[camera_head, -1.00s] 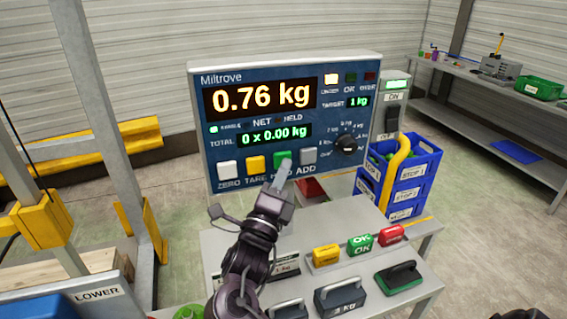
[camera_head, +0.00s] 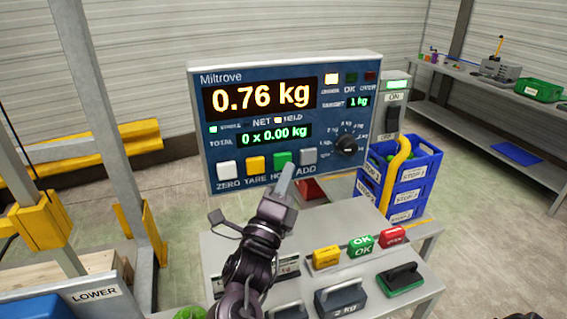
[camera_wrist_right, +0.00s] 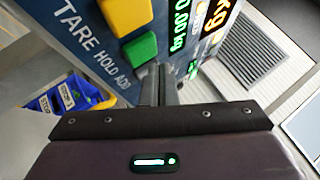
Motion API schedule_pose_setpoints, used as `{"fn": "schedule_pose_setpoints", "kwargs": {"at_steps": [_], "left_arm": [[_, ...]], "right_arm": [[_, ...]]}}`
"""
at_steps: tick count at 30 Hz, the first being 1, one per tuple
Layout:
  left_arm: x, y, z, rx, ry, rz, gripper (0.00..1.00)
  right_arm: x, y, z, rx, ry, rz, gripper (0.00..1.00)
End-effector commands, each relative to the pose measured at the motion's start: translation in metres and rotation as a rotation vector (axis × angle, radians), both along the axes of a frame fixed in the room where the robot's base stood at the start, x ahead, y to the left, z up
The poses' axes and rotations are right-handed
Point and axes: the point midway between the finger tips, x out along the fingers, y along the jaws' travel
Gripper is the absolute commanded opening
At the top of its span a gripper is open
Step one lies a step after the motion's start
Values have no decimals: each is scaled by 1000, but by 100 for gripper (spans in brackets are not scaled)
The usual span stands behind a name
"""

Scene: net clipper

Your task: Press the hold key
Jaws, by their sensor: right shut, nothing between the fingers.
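The green hold key (camera_head: 282,158) sits on the blue scale panel (camera_head: 330,130), between the yellow TARE key (camera_head: 256,165) and the grey ADD key (camera_head: 308,156). My right gripper (camera_head: 287,170) is shut and empty, its tips just below the green key and partly over the HOLD label. In the right wrist view, the green key (camera_wrist_right: 140,49) shows to the left of the shut fingers (camera_wrist_right: 160,72); a small gap seems to part them. The panel reads 0.76 kg, and the light beside HELD (camera_head: 278,120) is lit. My left gripper is not in view.
The white ZERO key (camera_head: 227,169) is at the left of the row, and a black dial (camera_head: 347,144) is at the right. Weights and yellow, green and red blocks stand on the table (camera_head: 390,265) below. Blue crates (camera_head: 405,185) stand to the right.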

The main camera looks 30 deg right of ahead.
Motion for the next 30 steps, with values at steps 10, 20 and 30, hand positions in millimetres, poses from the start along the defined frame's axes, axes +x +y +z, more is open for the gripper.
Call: {"fn": "schedule_pose_setpoints", "kwargs": {"at_steps": [10,20,30], "left_arm": [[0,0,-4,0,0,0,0],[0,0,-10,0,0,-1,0],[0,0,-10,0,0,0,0]], "right_arm": [[-16,4,-1,0,1,1,0],[-45,11,-1,1,-1,0,0],[-49,12,0,0,0,0,0]]}}
